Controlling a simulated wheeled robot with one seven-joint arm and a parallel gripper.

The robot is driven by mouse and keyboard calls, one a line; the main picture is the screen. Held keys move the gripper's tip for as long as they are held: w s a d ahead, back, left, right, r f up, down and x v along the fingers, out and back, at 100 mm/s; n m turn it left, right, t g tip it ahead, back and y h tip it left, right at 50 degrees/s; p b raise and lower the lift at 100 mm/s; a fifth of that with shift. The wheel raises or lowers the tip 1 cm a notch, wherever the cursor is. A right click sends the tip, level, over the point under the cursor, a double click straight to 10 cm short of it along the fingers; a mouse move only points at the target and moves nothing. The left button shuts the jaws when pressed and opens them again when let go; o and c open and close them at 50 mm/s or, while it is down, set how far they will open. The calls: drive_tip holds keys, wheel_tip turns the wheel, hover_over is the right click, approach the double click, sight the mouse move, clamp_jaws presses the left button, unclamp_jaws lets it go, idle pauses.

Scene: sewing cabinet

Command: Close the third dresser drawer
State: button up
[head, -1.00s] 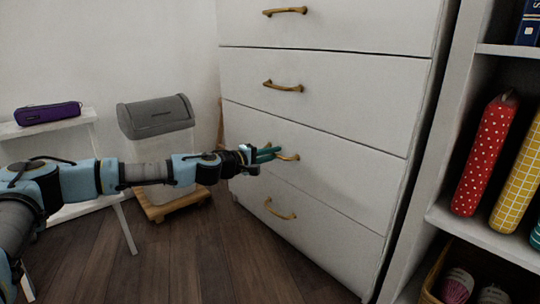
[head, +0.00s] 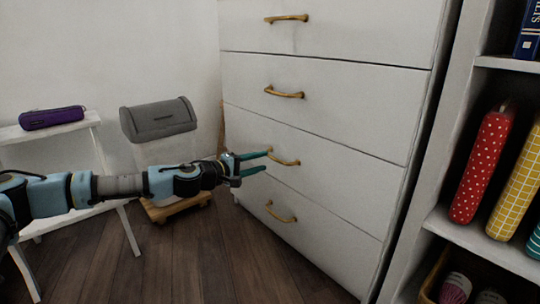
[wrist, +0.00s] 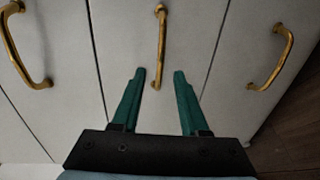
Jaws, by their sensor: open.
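The white dresser (head: 330,115) fills the middle of the head view, its top cut off. The third visible drawer (head: 340,180) down has a gold bar handle (head: 285,161), and its front looks flush with its neighbours. My gripper (head: 267,160) is open, its two green fingers pointing at this handle from the left. In the wrist view, the middle gold handle (wrist: 161,40) runs between and beyond the fingertips (wrist: 159,72). The fingers are not closed on it; whether they touch the drawer front I cannot tell.
A grey-lidded bin (head: 160,120) on a wooden base stands left of the dresser. A small white table (head: 45,130) holds a purple case (head: 52,117) at far left. A white shelf unit (head: 480,235) with fabric rolls stands close on the right. Dark wood floor (head: 200,260) is open in front.

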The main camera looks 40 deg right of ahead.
drive_tip(key=shift+w+a+r+p, duration=0.15)
drive_tip(key=shift+a+p, duration=0.35)
drive_tip(key=shift+a, duration=1.7)
